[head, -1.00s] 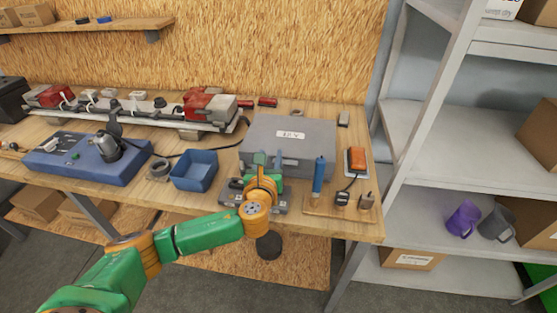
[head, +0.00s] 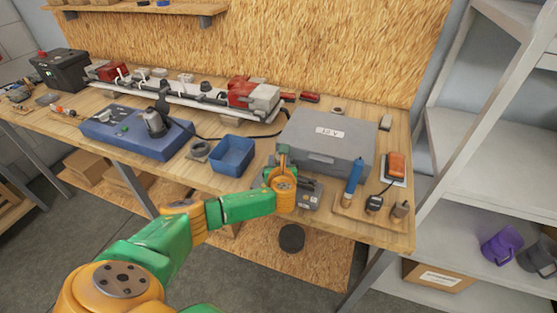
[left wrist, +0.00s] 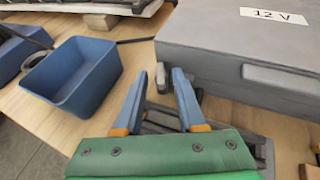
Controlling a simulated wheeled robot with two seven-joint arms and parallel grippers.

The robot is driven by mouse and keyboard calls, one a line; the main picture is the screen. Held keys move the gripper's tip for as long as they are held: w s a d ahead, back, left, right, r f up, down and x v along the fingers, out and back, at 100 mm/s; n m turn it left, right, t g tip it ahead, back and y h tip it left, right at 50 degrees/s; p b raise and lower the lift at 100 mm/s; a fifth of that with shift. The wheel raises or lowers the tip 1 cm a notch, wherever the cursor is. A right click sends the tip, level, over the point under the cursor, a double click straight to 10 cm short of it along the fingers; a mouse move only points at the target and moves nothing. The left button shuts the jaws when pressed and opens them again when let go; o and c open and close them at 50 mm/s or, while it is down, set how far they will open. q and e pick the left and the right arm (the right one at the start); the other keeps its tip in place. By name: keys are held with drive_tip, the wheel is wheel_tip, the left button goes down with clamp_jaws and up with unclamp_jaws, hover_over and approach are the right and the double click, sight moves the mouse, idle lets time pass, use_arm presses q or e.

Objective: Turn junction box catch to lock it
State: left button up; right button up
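A small grey box (head: 307,197), which looks like the junction box, sits at the bench front before a large grey case (head: 325,140) labelled 12 V. My left gripper (head: 284,154) is over the small box and hides much of it. In the left wrist view its two blue fingers (left wrist: 158,80) are apart. A small grey upright piece (left wrist: 160,76), possibly the catch, shows between the fingertips; I cannot tell whether they touch it. Part of the small box (left wrist: 255,146) shows behind the gripper's green body. My right gripper is not in view.
A blue bin (head: 233,155) stands left of the small box. A wooden board (head: 370,216) with a blue-handled tool (head: 354,175) lies to the right. An orange device (head: 396,165) is behind it. A blue unit (head: 135,133) and a long rail are farther left.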

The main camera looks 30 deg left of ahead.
use_arm(q)
clamp_jaws()
drive_tip(key=shift+w+d, duration=0.1)
drive_tip(key=shift+w+d+f+n+g+y+b, duration=0.1)
drive_tip(key=shift+d+n+g+y+b, duration=0.05)
drive_tip(key=shift+n+g+y+b, duration=0.3)
drive_tip(key=shift+w+d+f+n+g+y+b, duration=0.1)
drive_tip(key=shift+n+g+y+b, duration=0.25)
drive_tip(key=shift+n, duration=0.2)
drive_tip(key=n+g+b, duration=0.1)
drive_tip(key=b, duration=0.1)
drive_tip(key=n+g+y+b, duration=0.1)
drive_tip(key=b, duration=0.1)
drive_tip(key=w+n+g+y+b, duration=0.1)
drive_tip(key=b, duration=0.2)
drive_tip(key=shift+d+f, duration=0.15)
drive_tip(key=shift+d, duration=0.15)
drive_tip(key=shift+r+n+g+y+b, duration=0.3)
drive_tip(key=shift+n+g+y+b, duration=0.15)
drive_tip(key=shift+b, duration=0.25)
